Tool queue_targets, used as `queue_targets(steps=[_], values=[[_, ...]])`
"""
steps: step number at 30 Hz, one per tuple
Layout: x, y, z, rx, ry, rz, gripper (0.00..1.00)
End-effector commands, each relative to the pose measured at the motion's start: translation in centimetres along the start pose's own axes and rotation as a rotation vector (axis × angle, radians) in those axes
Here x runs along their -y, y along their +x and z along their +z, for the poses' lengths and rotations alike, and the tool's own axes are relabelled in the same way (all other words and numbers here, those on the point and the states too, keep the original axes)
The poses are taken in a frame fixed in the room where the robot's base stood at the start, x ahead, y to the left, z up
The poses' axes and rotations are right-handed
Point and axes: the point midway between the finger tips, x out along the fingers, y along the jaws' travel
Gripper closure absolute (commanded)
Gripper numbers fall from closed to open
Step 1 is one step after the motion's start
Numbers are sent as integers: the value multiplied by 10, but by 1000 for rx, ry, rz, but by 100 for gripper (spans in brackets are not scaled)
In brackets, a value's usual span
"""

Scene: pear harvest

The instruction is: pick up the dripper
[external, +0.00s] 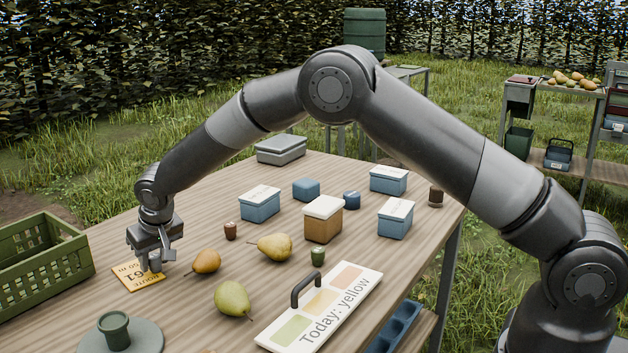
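A green, cup-shaped piece with a wide rim (113,330), which looks like the dripper, stands upright on a round grey plate (148,341) at the table's near left corner. My gripper (155,264) is above and behind it, low over a yellow card (137,277) with printing on it. Its fingers point down and look apart, with nothing seen held between them. The dripper is apart from the gripper and nothing covers it.
A green crate (38,278) stands left of the gripper. Pears (233,299) lie to its right, near a handled board reading "Today: yellow" (320,325). Small cups, lidded boxes (323,228) and blue boxes (260,208) stand farther back. Bare wood lies between the card and the plate.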

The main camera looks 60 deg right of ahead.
Motion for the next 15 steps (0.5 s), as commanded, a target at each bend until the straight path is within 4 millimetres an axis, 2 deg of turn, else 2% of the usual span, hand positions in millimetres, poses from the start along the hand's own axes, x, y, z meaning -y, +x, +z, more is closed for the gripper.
queue_targets(steps=[1,11,15], values=[[0,0,0,0,0,0,69],[0,0,0,0,0,0,96],[0,0,0,0,0,0,97]])
